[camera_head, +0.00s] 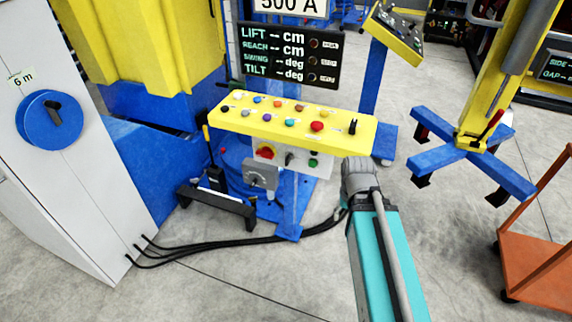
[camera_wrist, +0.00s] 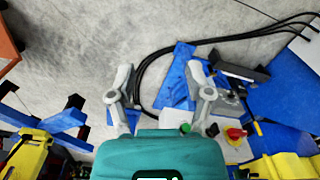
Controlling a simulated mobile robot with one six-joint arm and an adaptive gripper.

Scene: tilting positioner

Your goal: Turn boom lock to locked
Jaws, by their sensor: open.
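No label reading boom lock is legible, so I cannot tell for sure which control it is. The yellow control panel (camera_head: 229,118) carries several coloured buttons and an upright black knob (camera_head: 352,127) at its right end. Below it, a white plate holds a red and yellow rotary switch (camera_head: 265,151), a small black knob (camera_head: 289,158) and a green button (camera_head: 313,162). A grey box with a lever (camera_head: 260,176) sits lower left.
A grey cabinet (camera_head: 75,190) with a blue dial (camera_head: 50,120) stands left. Black cables (camera_head: 190,248) run along the floor. A blue-footed yellow post (camera_head: 472,140) and an orange cart (camera_head: 540,250) stand right. A display board (camera_head: 290,55) is behind the panel.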

